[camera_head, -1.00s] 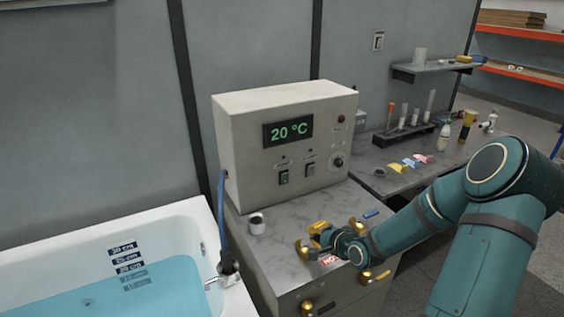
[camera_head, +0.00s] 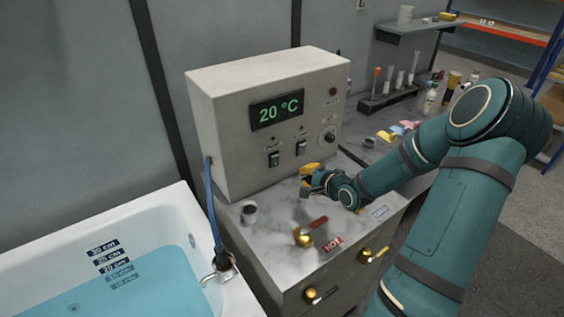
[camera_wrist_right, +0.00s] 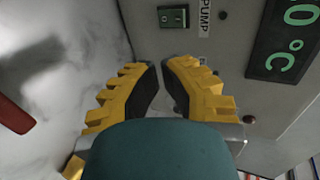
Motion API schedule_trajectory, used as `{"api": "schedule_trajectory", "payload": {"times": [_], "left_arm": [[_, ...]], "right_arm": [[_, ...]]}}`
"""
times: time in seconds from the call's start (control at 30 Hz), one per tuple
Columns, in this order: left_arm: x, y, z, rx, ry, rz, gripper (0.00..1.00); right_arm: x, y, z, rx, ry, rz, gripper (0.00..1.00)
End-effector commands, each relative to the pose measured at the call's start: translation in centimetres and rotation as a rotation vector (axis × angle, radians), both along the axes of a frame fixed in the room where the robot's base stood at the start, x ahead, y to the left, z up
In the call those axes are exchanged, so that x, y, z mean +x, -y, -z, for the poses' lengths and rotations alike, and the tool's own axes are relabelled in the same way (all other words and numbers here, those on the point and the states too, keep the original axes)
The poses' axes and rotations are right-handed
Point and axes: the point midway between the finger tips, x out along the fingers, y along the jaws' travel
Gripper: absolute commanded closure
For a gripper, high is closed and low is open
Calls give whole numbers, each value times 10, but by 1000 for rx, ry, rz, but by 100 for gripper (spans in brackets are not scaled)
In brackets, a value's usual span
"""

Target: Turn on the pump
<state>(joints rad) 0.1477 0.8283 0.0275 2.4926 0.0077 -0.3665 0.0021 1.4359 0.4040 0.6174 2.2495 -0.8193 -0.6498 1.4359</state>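The pump switch (camera_head: 274,159) is a green rocker on the front of a beige control box (camera_head: 228,130). Its PUMP label (camera_wrist_right: 204,15) shows beside the switch (camera_wrist_right: 173,17) in the right wrist view. My right gripper (camera_head: 303,181) is over the grey marbled top, in front of the box and to the right of the switch. In the wrist view the yellow fingertips (camera_wrist_right: 159,66) lean together with only a slim gap and hold nothing. They point toward the switch and are apart from it. My left gripper is not in view.
A second rocker switch (camera_head: 301,147) and a dial (camera_head: 328,137) are right of the pump switch. The display (camera_head: 277,109) reads 20 °C. A filled bathtub (camera_head: 175,205) stands left.

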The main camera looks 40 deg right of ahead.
Motion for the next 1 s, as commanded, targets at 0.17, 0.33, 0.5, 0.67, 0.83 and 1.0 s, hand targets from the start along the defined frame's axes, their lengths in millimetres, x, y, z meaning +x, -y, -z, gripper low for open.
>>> {"api": "schedule_trajectory", "payload": {"times": [0.17, 0.33, 0.5, 0.67, 0.83, 1.0], "left_arm": [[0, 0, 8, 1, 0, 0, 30], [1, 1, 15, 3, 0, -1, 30], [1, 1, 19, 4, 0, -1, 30], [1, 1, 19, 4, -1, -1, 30], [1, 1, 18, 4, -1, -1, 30], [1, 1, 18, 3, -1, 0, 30]], "right_arm": [[22, 1, 11, 3, 2, -2, 100], [52, 5, 25, 4, 1, -2, 100], [83, 8, 38, 2, 1, -2, 100], [107, 11, 36, 1, 2, -2, 100], [122, 13, 34, 1, 1, 0, 100], [127, 14, 34, 1, 0, 1, 100]]}}
